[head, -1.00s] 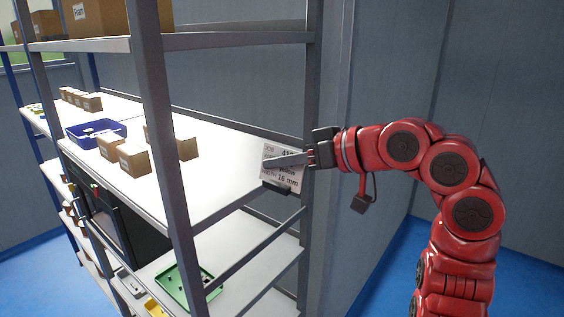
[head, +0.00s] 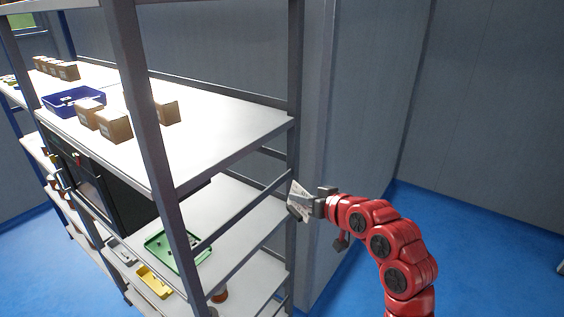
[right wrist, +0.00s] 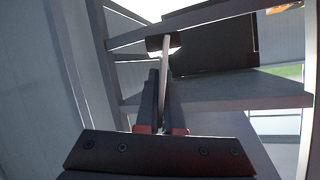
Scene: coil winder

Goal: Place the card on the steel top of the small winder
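The white printed card (head: 299,203) is in my right gripper (head: 314,204), in front of the right end of the shelf rack. It is tilted and its print is too small to read. In the right wrist view the fingers (right wrist: 160,100) are closed on the card (right wrist: 166,68), seen nearly edge-on, with a dark block at its far end. My left gripper is not in view. A black machine (head: 117,200) stands on the middle shelf; I cannot tell whether it is the small winder, and no steel top is clear.
The upper shelf (head: 225,125) holds cardboard boxes (head: 114,125) and a blue bin (head: 72,101). A green tray (head: 180,252) and yellow tray (head: 153,281) sit lower.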

